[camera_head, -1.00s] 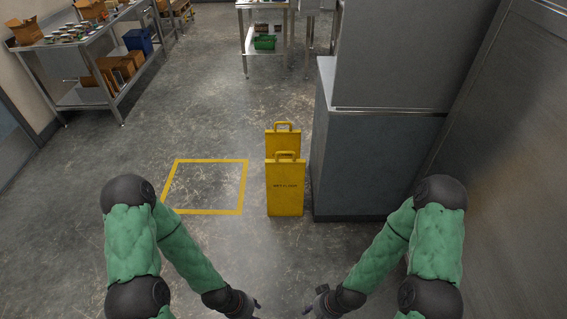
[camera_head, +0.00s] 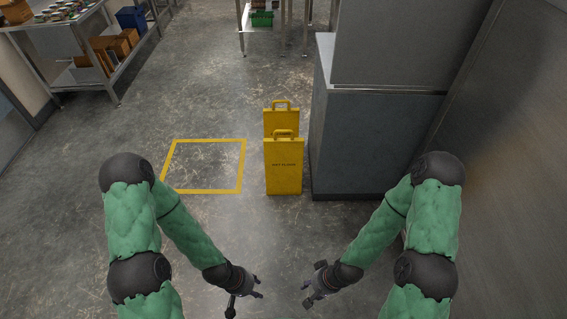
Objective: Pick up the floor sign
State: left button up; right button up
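Neither gripper touches the sign.
A yellow taped rectangle (camera_head: 241,166) on the floor lies left of the sign and is empty. A grey cabinet (camera_head: 365,145) stands close on the sign's right. A metal shelf table (camera_head: 66,73) is at the upper left, another (camera_head: 241,28) at the back. The floor between is clear.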

aim_at(282, 157)
jog(key=z, duration=0.25)
jog(key=i+j+z, duration=0.2)
jog(key=z, duration=0.2)
jog(key=i+j+z, duration=0.2)
jog(key=z, duration=0.15)
jog(key=i+j+z, duration=0.1)
jog(key=j+z, duration=0.3)
jog(key=i+j, duration=0.15)
jog(key=j, duration=0.3)
jog(key=i+j+z, duration=0.1)
jog(key=j, duration=0.35)
jog(key=i+j, duration=0.15)
jog(key=j, duration=0.35)
jog(key=i+j+z, duration=0.1)
jog(key=j, duration=0.35)
jog(key=i+j+z, duration=0.1)
jog(key=j, duration=0.4)
jog(key=i+j, duration=0.1)
jog(key=j, duration=0.35)
